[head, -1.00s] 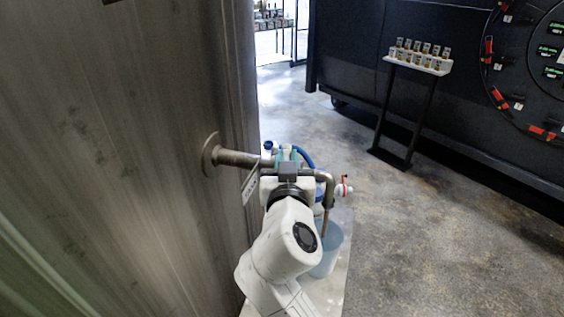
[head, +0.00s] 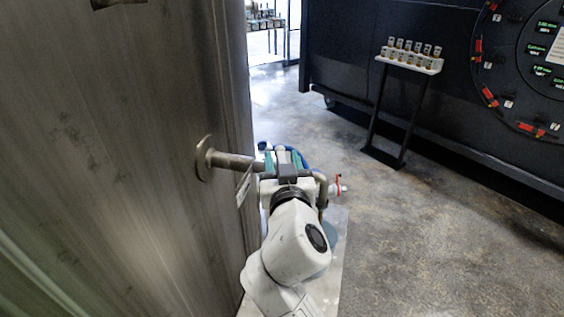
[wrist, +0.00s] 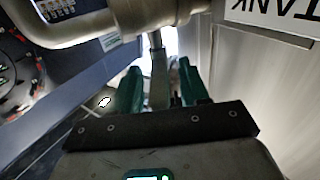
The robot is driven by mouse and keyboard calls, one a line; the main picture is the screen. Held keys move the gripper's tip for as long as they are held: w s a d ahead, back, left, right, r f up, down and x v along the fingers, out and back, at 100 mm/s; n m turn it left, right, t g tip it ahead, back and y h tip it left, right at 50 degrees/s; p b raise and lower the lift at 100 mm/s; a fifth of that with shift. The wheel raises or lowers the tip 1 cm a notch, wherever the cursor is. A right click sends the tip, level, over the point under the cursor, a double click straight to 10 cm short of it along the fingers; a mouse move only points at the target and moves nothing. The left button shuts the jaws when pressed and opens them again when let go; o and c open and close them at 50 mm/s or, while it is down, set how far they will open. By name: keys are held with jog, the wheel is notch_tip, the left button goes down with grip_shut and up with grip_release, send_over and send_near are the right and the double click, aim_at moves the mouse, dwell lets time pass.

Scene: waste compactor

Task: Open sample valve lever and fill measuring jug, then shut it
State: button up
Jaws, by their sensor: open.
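A metal pipe (head: 228,161) comes out of the wall from a round flange and runs right to the sample valve, mostly hidden behind my gripper (head: 283,157). In the wrist view the thick pipe (wrist: 110,22) crosses the top. A narrow grey metal bar (wrist: 158,72), which looks like the valve lever, stands between the green fingers of my gripper (wrist: 160,88). The fingers are open on either side of the bar; I cannot tell whether they touch it. The translucent blue measuring jug (head: 331,234) is below the pipe's outlet, largely hidden by my arm; its contents cannot be seen.
A white tag (head: 243,187) hangs by the pipe; a sign reading "TANK" (wrist: 275,12) shows upside down. The tall metal wall (head: 150,130) is close on the left. A small stand with sample vials (head: 408,62) is back right. The floor (head: 440,230) on the right is clear.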

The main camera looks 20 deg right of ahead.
jog(key=b+v, duration=0.2)
jog(key=v, duration=0.9)
jog(key=s+d+f+g, duration=0.4)
jog(key=d+f, duration=0.1)
jog(key=f, duration=0.5)
jog(key=s+d+f+g, duration=0.5)
jog(key=f, duration=0.6)
jog(key=s+f+n+g+y, duration=0.1)
jog(key=s+f+g+y, duration=0.1)
jog(key=s+f, duration=0.4)
jog(key=s+d+f+n+g+y, duration=0.1)
jog(key=s+f+g, duration=0.4)
jog(key=s, duration=0.7)
jog(key=shift+s+d+f+n+y, duration=0.3)
jog(key=shift+s+f+y, duration=0.1)
jog(key=shift+f+y, duration=0.25)
jog(key=shift+r, duration=0.1)
dwell(2.2)
